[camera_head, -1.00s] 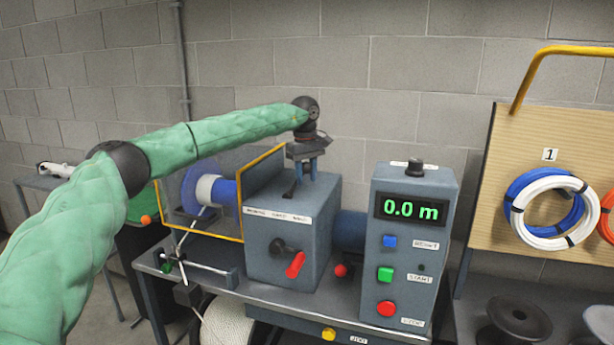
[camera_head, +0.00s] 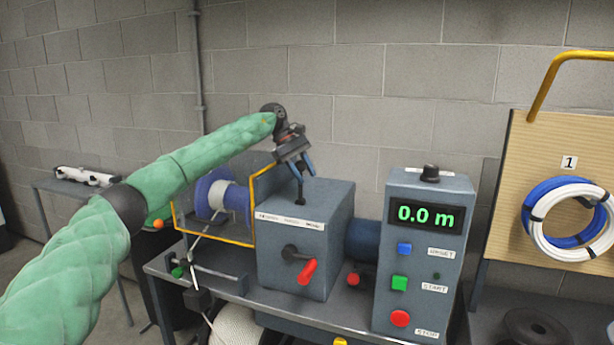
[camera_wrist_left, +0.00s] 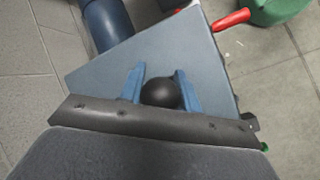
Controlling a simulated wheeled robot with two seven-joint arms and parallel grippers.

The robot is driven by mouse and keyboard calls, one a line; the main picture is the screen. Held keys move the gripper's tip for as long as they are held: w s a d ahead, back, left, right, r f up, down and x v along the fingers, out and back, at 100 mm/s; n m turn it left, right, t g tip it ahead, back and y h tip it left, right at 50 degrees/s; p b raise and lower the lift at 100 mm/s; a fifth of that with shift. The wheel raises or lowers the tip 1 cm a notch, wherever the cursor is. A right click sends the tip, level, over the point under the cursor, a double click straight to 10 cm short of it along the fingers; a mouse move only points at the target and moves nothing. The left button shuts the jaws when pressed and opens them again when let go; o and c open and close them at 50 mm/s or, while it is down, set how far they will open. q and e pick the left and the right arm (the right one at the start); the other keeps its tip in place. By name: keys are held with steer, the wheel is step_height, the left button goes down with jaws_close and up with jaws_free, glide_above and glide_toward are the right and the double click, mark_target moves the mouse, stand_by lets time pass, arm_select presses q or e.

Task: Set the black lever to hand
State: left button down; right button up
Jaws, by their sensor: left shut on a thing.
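The black lever (camera_head: 300,193) stands on top of the grey-blue gearbox (camera_head: 331,197). Its round black knob (camera_wrist_left: 160,93) shows between the blue fingers in the left wrist view. My left gripper (camera_head: 304,172) is above the box, tilted, and is shut on the lever. The fingers hide part of its upper end in the head view. A pale label (camera_head: 290,221) runs along the box's upper front edge; its small words are too blurred to read surely. My right gripper is not in view.
A red-handled crank (camera_head: 307,271) sticks out of the box front. A yellow-framed clear guard (camera_head: 213,242) and a blue spool (camera_head: 216,194) stand to the left. A control panel (camera_head: 377,267) reading 0.0 m stands to the right. Coiled cables (camera_head: 537,231) hang on a board further right.

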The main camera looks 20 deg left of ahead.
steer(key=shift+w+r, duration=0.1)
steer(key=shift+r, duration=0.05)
arm_select(q)
steer(key=c, duration=1)
jaws_free()
steer(key=shift+a, duration=0.1)
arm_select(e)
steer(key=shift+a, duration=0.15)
arm_select(q)
steer(key=b+v, duration=0.1)
steer(key=v, duration=0.6)
steer(key=shift+a+r+b, duration=0.25)
steer(key=shift+r+b, duration=0.05)
steer(key=shift+b, duration=0.05)
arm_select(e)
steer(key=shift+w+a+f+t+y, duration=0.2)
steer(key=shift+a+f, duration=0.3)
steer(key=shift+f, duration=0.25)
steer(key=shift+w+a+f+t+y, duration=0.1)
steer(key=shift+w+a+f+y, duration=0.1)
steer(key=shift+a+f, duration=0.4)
